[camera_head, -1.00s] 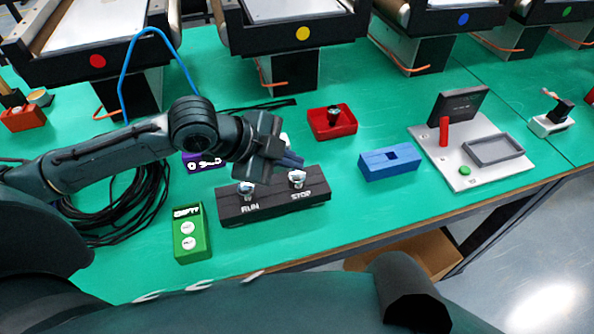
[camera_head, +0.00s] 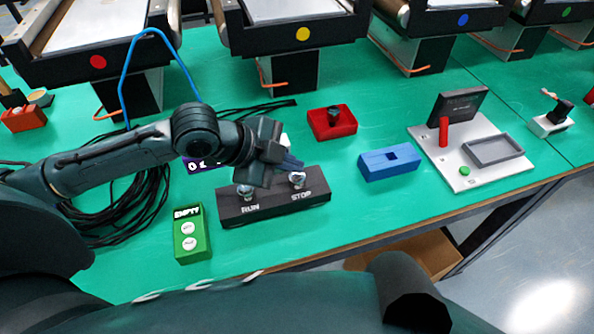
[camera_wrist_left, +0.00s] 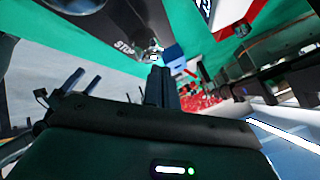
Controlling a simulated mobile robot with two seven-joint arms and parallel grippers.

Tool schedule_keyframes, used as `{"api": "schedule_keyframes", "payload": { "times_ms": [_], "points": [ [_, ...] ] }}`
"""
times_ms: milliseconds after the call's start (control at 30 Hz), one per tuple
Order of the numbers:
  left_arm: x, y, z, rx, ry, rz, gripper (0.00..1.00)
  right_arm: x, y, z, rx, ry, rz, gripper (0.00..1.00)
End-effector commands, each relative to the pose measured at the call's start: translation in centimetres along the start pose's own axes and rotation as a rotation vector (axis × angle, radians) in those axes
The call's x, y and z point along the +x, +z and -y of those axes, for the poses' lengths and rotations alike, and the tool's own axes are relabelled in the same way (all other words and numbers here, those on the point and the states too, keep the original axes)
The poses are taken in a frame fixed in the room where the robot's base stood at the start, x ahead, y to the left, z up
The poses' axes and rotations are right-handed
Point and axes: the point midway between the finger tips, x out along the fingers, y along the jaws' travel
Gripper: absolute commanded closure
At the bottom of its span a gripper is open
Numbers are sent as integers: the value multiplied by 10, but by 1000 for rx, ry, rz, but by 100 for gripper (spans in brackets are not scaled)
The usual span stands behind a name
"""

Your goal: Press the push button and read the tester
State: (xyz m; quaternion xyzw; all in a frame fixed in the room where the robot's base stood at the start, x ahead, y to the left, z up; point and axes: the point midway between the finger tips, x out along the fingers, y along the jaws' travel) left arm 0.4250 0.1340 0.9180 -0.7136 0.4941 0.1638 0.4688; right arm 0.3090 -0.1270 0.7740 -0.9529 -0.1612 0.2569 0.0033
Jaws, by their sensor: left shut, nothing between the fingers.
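A black box (camera_head: 262,212) holds two silver-topped push buttons, the RUN button (camera_head: 245,191) and the STOP button (camera_head: 297,179). My left gripper (camera_head: 297,165) is shut and empty, its tips just above or at the STOP button; I cannot tell whether they touch. In the left wrist view the shut fingers (camera_wrist_left: 160,82) point towards the STOP button (camera_wrist_left: 153,47). A white board (camera_head: 450,183) at the right bears a dark screen (camera_head: 458,104), a red cylinder (camera_head: 443,132), a grey tray (camera_head: 494,150) and a green button (camera_head: 464,171). The screen's text is unreadable. My right gripper is not in view.
A green box (camera_head: 191,248) labelled EMPTY stands left of the black box. My left arm partly covers a purple display (camera_head: 197,166). Cables coil at the left; conveyors stand behind.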

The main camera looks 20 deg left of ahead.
Motion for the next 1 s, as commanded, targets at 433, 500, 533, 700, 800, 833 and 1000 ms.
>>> {"api": "schedule_keyframes", "payload": {
  "times_ms": [433, 500, 533, 700, 800, 833, 1000],
  "points": [
    [1, 1, -1, -1, 0, 0, 100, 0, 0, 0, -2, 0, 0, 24],
    [2, 1, -1, -1, 0, 0, 100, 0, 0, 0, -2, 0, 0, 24],
    [2, 1, -1, -1, 0, 0, 100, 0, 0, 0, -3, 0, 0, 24],
    [4, 2, -2, -1, 0, -1, 100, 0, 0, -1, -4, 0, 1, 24],
    [4, 3, -3, -1, 0, -1, 100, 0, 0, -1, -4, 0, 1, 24],
    [5, 3, -3, -1, 0, -1, 100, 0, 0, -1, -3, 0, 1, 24],
    [6, 4, -4, -1, 1, 0, 100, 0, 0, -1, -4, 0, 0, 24]
  ]
}}
